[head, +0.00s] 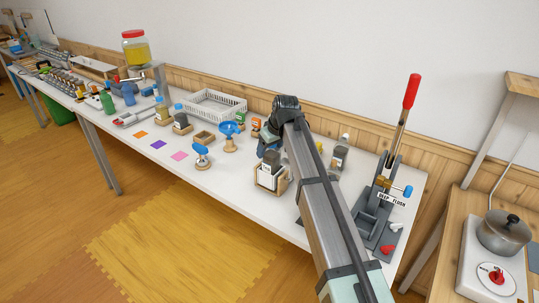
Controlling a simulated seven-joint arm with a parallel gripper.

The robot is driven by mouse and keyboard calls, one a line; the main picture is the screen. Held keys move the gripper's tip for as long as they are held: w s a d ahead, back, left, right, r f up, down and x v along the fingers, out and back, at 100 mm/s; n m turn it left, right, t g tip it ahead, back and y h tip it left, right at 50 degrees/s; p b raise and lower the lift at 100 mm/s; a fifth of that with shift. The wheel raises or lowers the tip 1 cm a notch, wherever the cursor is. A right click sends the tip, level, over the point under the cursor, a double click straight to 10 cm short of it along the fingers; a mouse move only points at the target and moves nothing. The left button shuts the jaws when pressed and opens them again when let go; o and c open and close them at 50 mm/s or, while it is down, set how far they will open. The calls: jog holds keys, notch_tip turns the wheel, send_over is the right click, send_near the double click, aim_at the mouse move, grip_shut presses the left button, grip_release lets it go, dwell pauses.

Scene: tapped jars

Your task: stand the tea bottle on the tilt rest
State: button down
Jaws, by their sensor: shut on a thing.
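My gripper (269,152) points down at the middle of the table, partly hidden by my arm. It is shut on what looks like the tea bottle (267,171), a dark thing with a white label. This sits low, in or just above a small wooden holder (272,187), which looks like the tilt rest. I cannot tell whether the bottle rests on the wood or is fully upright. The fingertips are too small to make out, and no writing on the label is readable.
The white table (225,190) is clear at its front left. A blue-topped stand (201,156) and a blue funnel (229,130) stand left of my gripper. A jar (339,157) and a grey lever press (375,210) stand to the right. A white basket (214,104) is behind.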

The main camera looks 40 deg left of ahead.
jog(key=shift+f, duration=1.2)
jog(key=shift+f, duration=0.15)
jog(key=shift+c, duration=0.7)
grip_release()
jog(key=v, duration=1.2)
